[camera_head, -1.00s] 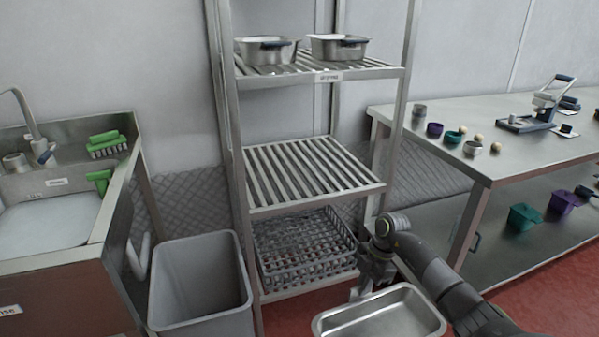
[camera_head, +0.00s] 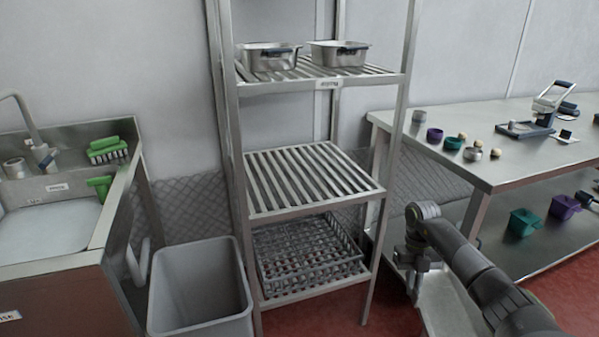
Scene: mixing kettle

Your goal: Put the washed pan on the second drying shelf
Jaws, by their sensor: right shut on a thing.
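My right gripper (camera_head: 418,262) is at the lower right, to the right of the rack's front right post, shut on the pan. The pan (camera_head: 445,303) shows as a pale metal surface below the gripper, partly hidden behind my right arm and seemingly tilted. The drying rack has a labelled upper slatted shelf (camera_head: 325,84) with two metal pans (camera_head: 268,59) on it. The middle slatted shelf (camera_head: 312,178) is empty. A low shelf (camera_head: 310,290) holds a wire basket. My left gripper is not in view.
A grey bin (camera_head: 200,285) stands left of the rack, beside a sink (camera_head: 50,235) with green brushes (camera_head: 106,149). A steel table (camera_head: 430,150) at the right carries small cups and a press. The rack's posts border its open front.

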